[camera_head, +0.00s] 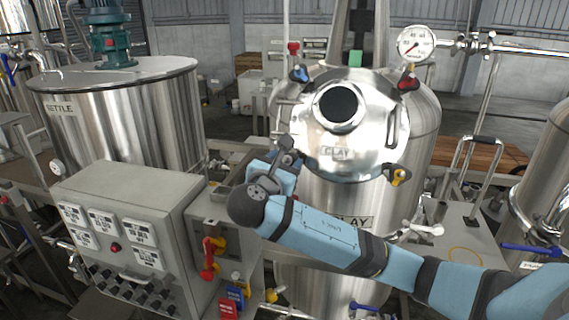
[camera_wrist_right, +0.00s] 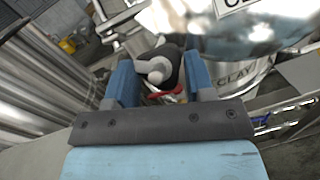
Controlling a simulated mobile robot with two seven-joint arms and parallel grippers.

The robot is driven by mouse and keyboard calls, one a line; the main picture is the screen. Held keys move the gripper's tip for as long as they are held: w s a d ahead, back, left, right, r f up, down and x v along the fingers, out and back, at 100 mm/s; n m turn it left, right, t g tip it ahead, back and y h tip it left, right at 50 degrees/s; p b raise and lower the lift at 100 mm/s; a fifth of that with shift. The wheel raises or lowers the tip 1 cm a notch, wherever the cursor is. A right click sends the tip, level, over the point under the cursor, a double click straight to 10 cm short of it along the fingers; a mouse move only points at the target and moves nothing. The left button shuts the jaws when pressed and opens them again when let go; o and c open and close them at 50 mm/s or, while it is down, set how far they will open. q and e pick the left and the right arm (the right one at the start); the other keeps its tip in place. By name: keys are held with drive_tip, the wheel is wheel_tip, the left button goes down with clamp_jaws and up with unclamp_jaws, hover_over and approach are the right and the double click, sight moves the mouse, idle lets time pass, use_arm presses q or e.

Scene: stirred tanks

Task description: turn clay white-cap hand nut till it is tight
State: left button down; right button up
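The clay tank's round steel cover (camera_head: 365,150) carries a CLAY label and hand nuts around its rim. The white-cap hand nut (camera_head: 287,143) sits at the cover's left edge, partly hidden by my right gripper (camera_head: 277,163). In the right wrist view the nut (camera_wrist_right: 156,72) has a pale cap and a dark hub, and lies between the blue fingers of my right gripper (camera_wrist_right: 160,84). The fingers stand apart, one on each side of it. A firm hold on it does not show. My left gripper is not in view.
A blue-cap nut (camera_head: 299,74), a red-cap nut (camera_head: 408,82) and a yellow-cap nut (camera_head: 398,175) are also on the cover rim. A grey control box (camera_head: 120,215) stands at the left below my wrist. The settle tank (camera_head: 120,115) is behind it. A pressure gauge (camera_head: 416,43) is upper right.

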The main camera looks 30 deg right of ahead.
drive_tip(key=shift+m+g, duration=0.3)
drive_tip(key=shift+m, duration=0.2)
drive_tip(key=shift+c, duration=0.3)
drive_tip(key=m+g+y, duration=0.1)
drive_tip(key=m+g, duration=0.2)
drive_tip(key=m, duration=0.3)
drive_tip(key=m+g+y, duration=0.1)
drive_tip(key=m+g, duration=0.2)
drive_tip(key=m, duration=0.2)
drive_tip(key=m+g, duration=0.2)
drive_tip(key=m, duration=0.4)
drive_tip(key=shift+w+a+r+m+g+y, duration=0.1)
drive_tip(key=shift+w+r+m+g+y, duration=0.2)
drive_tip(key=shift+w+g+y, duration=0.1)
drive_tip(key=shift+r+m+y, duration=0.2)
drive_tip(key=shift+m+y, duration=1.2)
drive_tip(key=shift+m, duration=0.9)
drive_tip(key=o, duration=0.9)
